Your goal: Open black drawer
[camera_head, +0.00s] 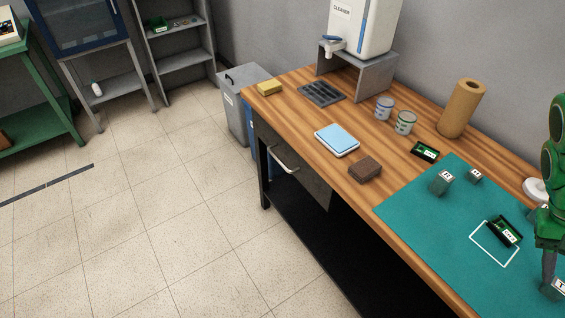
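The black drawer (308,181) is under the left end of the wooden workbench. Its dark front looks flush with the bench, so it appears shut. A pale metal bar handle (283,160) is on its front. My green arm is at the right edge, over the teal mat. The grey end of my gripper (549,272) points down there, far to the right of the drawer and apart from the handle. Its fingers are too unclear to tell open from shut.
The workbench (300,88) holds a brown block (365,169), a blue-topped pad (337,139), two cans, a paper roll (462,108) and a cleaner dispenser (362,27). Grey and blue bins (238,103) stand beyond its left end. The tiled floor before the drawer is clear.

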